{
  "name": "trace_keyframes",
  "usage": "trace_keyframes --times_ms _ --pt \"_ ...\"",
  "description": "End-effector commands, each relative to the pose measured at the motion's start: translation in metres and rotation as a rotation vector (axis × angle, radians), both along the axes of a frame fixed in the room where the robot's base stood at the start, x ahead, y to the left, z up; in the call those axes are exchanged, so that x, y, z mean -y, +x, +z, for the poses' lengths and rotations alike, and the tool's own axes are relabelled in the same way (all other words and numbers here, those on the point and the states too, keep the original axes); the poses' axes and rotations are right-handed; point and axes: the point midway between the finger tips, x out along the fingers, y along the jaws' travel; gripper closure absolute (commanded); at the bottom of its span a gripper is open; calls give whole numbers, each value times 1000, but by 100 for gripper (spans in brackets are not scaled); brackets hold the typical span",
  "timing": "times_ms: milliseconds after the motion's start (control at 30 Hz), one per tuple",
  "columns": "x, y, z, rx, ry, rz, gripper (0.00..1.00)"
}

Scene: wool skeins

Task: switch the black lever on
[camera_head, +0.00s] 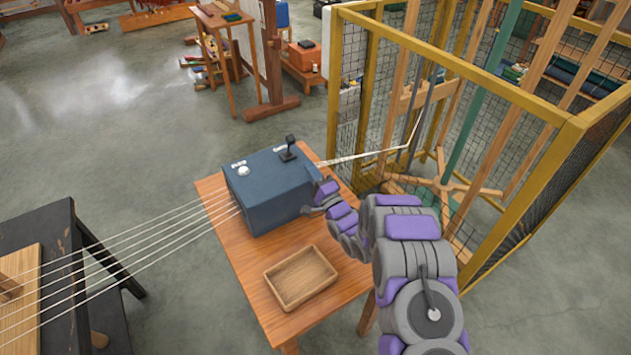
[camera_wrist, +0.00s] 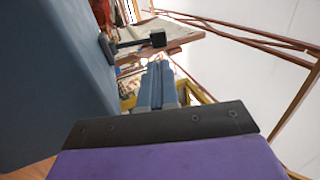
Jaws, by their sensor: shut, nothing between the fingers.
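The black lever (camera_head: 289,146) stands on top of a dark blue box (camera_head: 268,198), near the box's back right corner. In the wrist view the lever (camera_wrist: 156,40) shows as a dark arm with a square black knob, beyond my fingertips. The blue box (camera_wrist: 45,70) fills the left of that view. My gripper (camera_head: 310,178) is at the box's right side, below the lever and apart from it, partly hidden by the arm. In the wrist view my gripper (camera_wrist: 158,72) has its two blue-grey fingers together with nothing between them.
The box sits on a wooden table (camera_head: 240,262) with an empty wooden tray (camera_head: 300,277) in front. A white knob (camera_head: 243,171) is on the box's top left. Several taut yarns (camera_head: 150,234) run into the box's left side. A yellow-framed mesh cage (camera_head: 425,52) stands close on the right.

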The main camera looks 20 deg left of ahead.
Motion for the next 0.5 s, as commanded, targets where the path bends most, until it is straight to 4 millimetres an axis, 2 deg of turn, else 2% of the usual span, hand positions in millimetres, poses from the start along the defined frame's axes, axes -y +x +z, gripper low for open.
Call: trace_keyframes --times_ms 233,500 --pt "-34 27 15 7 2 1 100" --pt "-51 43 24 4 0 -1 100"
